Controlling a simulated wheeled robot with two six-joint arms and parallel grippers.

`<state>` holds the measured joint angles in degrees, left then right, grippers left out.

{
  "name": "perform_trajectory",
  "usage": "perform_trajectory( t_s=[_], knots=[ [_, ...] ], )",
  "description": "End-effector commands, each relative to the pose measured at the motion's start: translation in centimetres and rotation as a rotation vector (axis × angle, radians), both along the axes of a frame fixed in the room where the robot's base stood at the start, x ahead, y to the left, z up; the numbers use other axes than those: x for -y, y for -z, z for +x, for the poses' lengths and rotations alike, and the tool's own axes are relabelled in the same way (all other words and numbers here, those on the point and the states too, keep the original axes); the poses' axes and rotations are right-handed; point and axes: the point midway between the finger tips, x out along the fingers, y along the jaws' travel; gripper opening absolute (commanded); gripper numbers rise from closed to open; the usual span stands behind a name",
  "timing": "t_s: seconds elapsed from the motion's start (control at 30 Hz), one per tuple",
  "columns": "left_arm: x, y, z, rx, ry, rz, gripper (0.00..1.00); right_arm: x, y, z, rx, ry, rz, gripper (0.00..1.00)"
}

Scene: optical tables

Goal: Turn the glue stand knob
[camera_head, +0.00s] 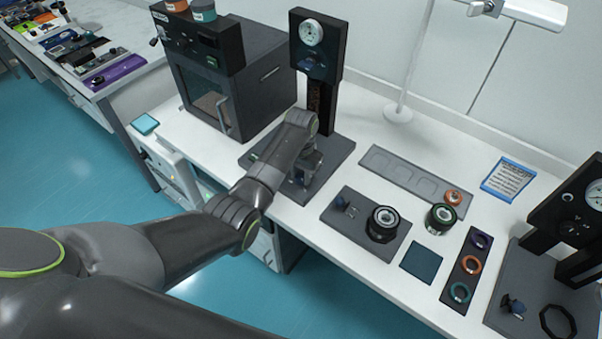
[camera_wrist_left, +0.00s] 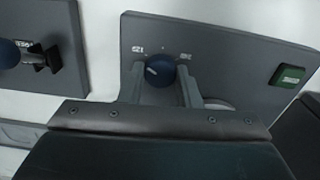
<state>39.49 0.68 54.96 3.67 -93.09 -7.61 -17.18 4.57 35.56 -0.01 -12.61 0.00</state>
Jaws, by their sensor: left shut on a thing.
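The glue stand (camera_head: 330,108) is a dark column with a round dial on top, rising from a grey base plate (camera_head: 262,150) on the white table. My left gripper (camera_head: 306,172) is over this plate, in front of the column. In the left wrist view, the round blue knob (camera_wrist_left: 160,70) sits on the grey plate between small white markings. My left gripper's two fingers (camera_wrist_left: 161,88) are shut on the knob, one on each side. A light mark shows on the knob's left part. The gripper mostly hides the knob in the head view. My right gripper is not in view.
A dark oven-like box (camera_head: 255,85) stands close left of the stand. To the right are a shallow grey tray (camera_head: 385,163), a plate with a black ring part (camera_head: 383,222) and a second dial stand (camera_head: 575,205).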

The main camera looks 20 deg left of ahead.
Motion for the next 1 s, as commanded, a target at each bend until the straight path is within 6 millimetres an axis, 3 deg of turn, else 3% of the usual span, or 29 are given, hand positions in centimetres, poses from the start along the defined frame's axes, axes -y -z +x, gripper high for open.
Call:
perform_trajectory(
  t_s=[0.37,1.0],
  knots=[
    [0.0,-0.3,0.0,-0.001,0.155,-0.001,0.07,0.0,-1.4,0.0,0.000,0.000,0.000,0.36],
    [0.1,-0.3,0.1,0.002,0.749,0.000,0.07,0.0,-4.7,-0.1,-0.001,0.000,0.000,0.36]
  ],
)
